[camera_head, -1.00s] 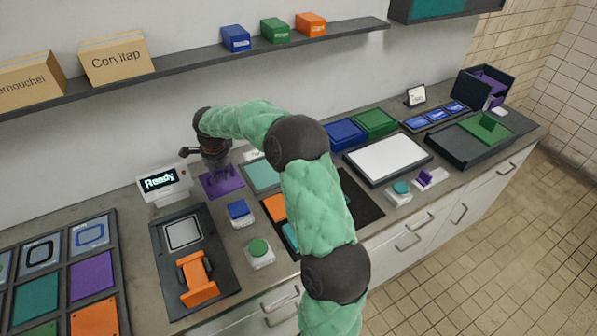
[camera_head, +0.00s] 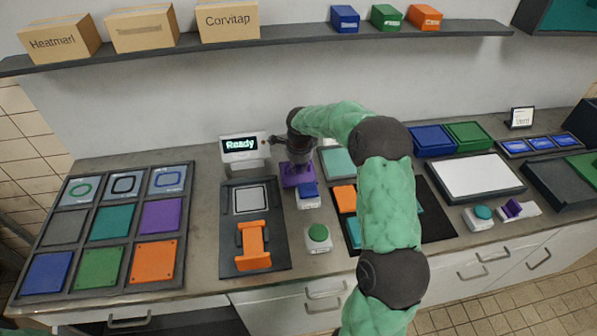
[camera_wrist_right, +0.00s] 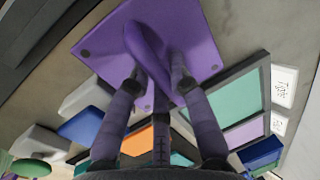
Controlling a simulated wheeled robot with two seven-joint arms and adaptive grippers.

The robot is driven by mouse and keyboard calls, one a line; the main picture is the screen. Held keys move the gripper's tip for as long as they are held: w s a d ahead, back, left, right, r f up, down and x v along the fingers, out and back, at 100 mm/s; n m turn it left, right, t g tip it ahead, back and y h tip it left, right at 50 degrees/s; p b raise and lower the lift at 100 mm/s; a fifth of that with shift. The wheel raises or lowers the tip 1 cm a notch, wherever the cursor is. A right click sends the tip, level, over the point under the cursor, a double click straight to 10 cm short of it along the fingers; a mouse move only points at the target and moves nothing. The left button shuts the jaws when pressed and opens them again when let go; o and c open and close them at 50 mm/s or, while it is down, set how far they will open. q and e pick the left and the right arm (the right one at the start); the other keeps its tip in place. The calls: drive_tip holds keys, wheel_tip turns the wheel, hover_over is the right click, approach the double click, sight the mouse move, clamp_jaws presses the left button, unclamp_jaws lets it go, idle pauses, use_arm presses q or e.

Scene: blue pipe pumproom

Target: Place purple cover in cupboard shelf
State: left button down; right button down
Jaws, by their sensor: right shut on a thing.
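The purple cover (camera_head: 291,181) is a square plate with a raised handle, at the back of the counter just right of the "Ready" display. It also shows large in the right wrist view (camera_wrist_right: 198,42), with its handle between the fingers. My right gripper (camera_head: 298,161) is shut on this handle from above. I cannot tell whether the plate touches the counter. A dark wall cupboard with teal inside (camera_head: 574,20) is cut off at the top right, and its shelf is hidden. My left gripper is not in view.
The display (camera_head: 243,150), a blue button (camera_head: 308,191) and a green button (camera_head: 318,236) stand close to the cover. A tray of coloured tiles (camera_head: 70,215) lies at left. A long wall shelf (camera_head: 290,36) holds boxes above. My right arm crosses the counter.

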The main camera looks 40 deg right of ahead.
drive_tip(key=shift+f, duration=0.7)
drive_tip(key=shift+f, duration=0.2)
drive_tip(key=c, duration=1.1)
unclamp_jaws()
drive_tip(key=shift+c, duration=0.2)
